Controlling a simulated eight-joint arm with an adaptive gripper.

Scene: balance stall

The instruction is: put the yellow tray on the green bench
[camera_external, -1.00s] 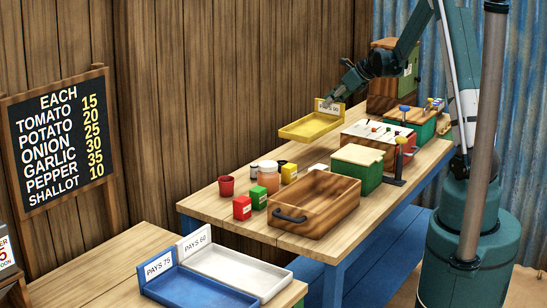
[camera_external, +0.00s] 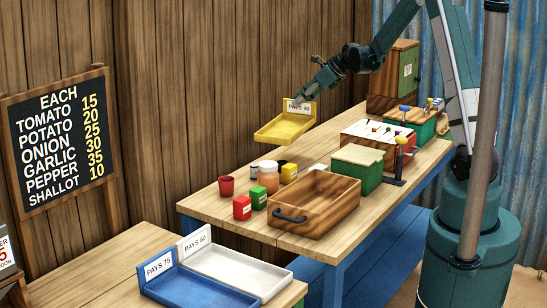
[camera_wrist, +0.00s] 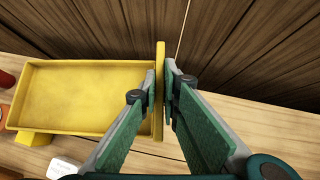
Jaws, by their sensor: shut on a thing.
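The yellow tray (camera_external: 283,131) hangs level in the air above the far side of the blue-legged bench, near the plank wall. It is empty, with an upright label plate at one end. My gripper (camera_external: 300,101) is shut on that plate. In the wrist view, the tray (camera_wrist: 80,97) extends left from the plate, which stands between the fingers of my gripper (camera_wrist: 164,85). The green bench (camera_external: 115,249) is at the lower left; a bit of green shows under its wooden top. A blue tray (camera_external: 205,292) and a white tray (camera_external: 235,268) stand on it.
The blue-legged bench (camera_external: 218,208) holds a wooden crate (camera_external: 318,205), a green box (camera_external: 357,170), a red cup (camera_external: 227,186) and several small jars and boxes. A price board (camera_external: 60,140) stands at left. The green bench's top is bare left of the blue tray.

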